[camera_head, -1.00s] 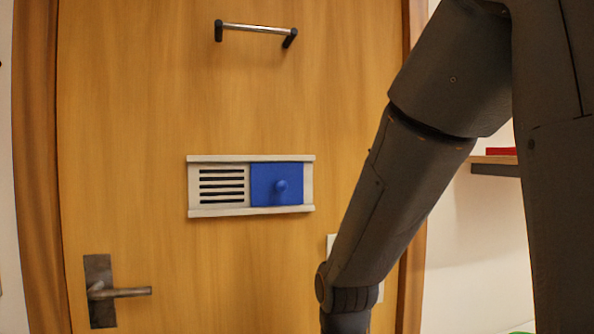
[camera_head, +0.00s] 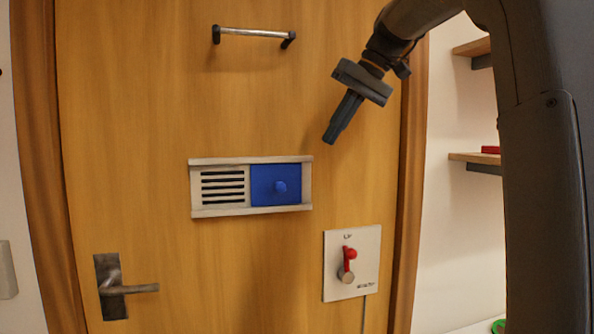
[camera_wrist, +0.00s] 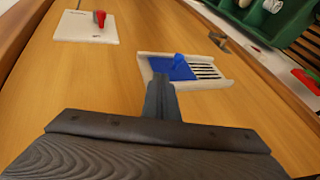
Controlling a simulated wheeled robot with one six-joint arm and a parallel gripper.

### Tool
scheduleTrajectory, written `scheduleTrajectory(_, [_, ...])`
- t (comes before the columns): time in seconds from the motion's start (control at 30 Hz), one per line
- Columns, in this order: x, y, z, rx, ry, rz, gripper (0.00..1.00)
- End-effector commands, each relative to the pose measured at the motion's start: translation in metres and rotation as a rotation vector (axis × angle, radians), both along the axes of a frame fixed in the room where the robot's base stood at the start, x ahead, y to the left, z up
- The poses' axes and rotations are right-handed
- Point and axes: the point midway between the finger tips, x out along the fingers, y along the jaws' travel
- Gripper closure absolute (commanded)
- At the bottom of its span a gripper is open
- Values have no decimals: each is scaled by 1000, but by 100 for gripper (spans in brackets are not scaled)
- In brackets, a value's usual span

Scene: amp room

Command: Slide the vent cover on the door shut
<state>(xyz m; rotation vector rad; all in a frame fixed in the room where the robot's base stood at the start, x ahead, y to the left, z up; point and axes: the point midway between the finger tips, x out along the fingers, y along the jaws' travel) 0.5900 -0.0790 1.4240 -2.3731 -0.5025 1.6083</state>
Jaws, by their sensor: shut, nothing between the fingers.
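The vent cover (camera_head: 262,186) is a blue sliding plate with a round blue knob (camera_head: 280,187). It sits in the right part of a pale frame (camera_head: 222,212) on the wooden door, with a small gap of frame to its right. The dark vent slots (camera_head: 222,186) to its left are uncovered. My gripper (camera_head: 328,138) is shut and empty, above and to the right of the cover, apart from it. In the wrist view the fingertips (camera_wrist: 160,82) show in front of the blue cover (camera_wrist: 168,68) and its knob (camera_wrist: 179,59).
A metal pull handle (camera_head: 253,33) is above the vent and a lever handle (camera_head: 128,289) is at lower left. A white panel with a red lever (camera_head: 348,257) is below right of the vent. Shelves (camera_head: 478,158) stand on the right wall.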

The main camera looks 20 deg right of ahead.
Motion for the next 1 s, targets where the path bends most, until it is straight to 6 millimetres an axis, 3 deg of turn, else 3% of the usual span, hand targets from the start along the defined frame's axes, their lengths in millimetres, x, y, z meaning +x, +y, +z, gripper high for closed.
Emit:
scheduleTrajectory(0.37, [2,3,-6,0,1,0,100])
scheduleTrajectory(0.57, [11,15,-30,0,4,-1,100])
scheduleTrajectory(0.9, [33,42,-86,0,4,1,100])
scheduleTrajectory(1.0, [33,57,-89,-1,2,2,100])
